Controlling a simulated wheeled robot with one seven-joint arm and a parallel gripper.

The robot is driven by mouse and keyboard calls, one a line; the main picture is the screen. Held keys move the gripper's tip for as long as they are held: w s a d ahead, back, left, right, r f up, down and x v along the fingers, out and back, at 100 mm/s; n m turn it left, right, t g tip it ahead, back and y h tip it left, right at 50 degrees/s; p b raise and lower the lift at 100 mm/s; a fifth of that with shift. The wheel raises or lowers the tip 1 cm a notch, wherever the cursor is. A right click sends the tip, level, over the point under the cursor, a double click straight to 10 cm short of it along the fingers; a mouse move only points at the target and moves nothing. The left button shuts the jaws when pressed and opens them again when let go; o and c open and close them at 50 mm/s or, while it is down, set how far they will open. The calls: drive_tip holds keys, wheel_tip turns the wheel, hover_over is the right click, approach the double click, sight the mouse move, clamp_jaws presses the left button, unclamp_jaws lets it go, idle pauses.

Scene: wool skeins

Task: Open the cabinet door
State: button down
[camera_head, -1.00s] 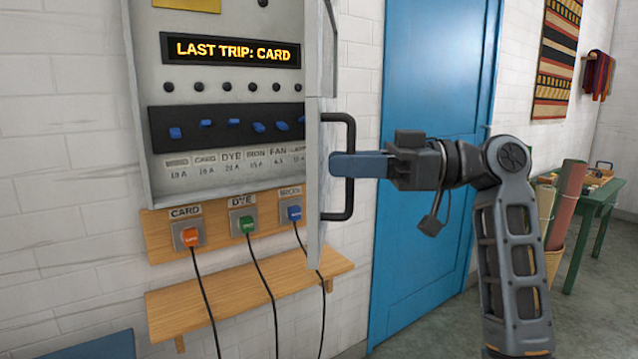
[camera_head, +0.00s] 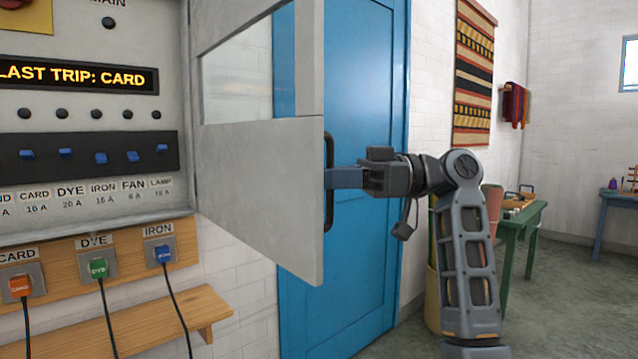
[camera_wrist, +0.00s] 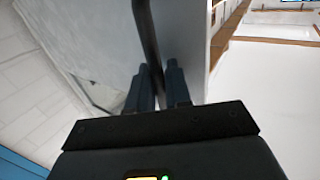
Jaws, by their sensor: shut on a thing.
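The grey cabinet door (camera_head: 262,180), with a window in its upper part, stands swung out from the breaker cabinet (camera_head: 80,190). Its inner face shows in the head view. The black bar handle (camera_head: 329,205) is at the door's free edge, partly hidden behind the door and my gripper. My gripper (camera_head: 345,178) is at the handle's middle, its blue fingers reaching it from the right. In the wrist view, the handle (camera_wrist: 148,38) runs down between the two fingers (camera_wrist: 160,85), which are shut on it.
Inside the cabinet are a lit display (camera_head: 78,78) and a row of blue switches (camera_head: 88,154). A wooden shelf (camera_head: 140,325) and plugged cables are below. A blue room door (camera_head: 365,110) is behind. A green table (camera_head: 525,218) stands to the right.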

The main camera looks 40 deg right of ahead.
drive_tip(key=shift+s+d+f, duration=0.1)
drive_tip(key=shift+d, duration=0.4)
drive_tip(key=c, duration=1.3)
unclamp_jaws()
drive_tip(key=shift+o, duration=0.2)
drive_tip(key=v, duration=0.7)
drive_tip(key=shift+s+d, duration=0.2)
drive_tip(key=shift+d, duration=0.1)
